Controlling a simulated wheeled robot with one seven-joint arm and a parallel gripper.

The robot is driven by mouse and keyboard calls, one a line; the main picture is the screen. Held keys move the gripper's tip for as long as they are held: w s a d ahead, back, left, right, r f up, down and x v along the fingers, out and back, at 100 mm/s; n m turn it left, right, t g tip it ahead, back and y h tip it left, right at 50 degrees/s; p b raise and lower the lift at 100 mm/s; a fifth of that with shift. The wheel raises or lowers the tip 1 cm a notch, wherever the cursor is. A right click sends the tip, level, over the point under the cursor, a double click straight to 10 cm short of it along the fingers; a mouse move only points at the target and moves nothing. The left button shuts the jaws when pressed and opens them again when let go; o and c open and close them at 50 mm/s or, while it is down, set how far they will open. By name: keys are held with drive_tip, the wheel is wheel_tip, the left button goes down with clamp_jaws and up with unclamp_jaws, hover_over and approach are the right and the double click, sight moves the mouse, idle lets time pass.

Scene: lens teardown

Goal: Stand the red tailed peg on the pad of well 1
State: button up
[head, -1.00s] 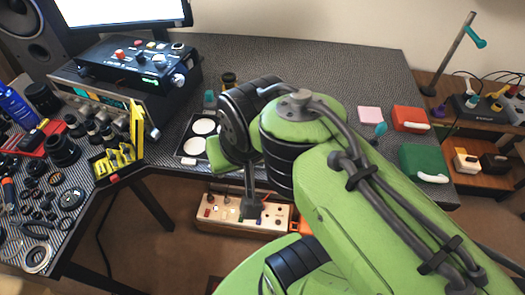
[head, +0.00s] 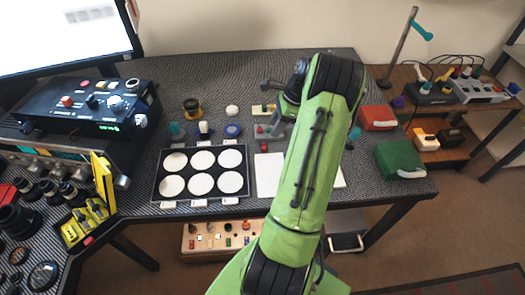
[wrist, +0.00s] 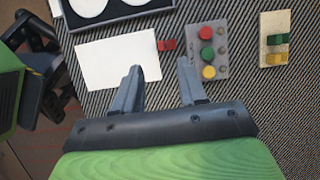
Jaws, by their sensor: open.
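In the wrist view a small red piece (wrist: 167,45) lies between a white sheet (wrist: 115,62) and a grey block (wrist: 207,65) holding red, green and yellow round-topped pieces; I cannot tell whether it or the block's red piece (wrist: 208,30) is the tailed peg. My gripper (wrist: 161,74) is open and empty, its fingertips short of the small red piece and apart from it. In the head view the black tray (head: 156,188) holds several round white pads in two rows, all bare. Its labels are too small to read, so I cannot tell well 1.
A cream block (wrist: 275,60) with green and yellow pieces lies right of the grey block. Behind the tray stand a black-and-yellow cylinder (head: 192,107) and a blue ring (head: 232,131). A red case (head: 378,118) and green case (head: 400,160) lie at the right.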

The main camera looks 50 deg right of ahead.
sight(264, 148)
drive_tip(key=b+x, duration=0.4)
drive_tip(key=x, duration=0.7)
drive_tip(key=shift+s+r, duration=0.1)
drive_tip(key=shift+r, duration=0.05)
clamp_jaws()
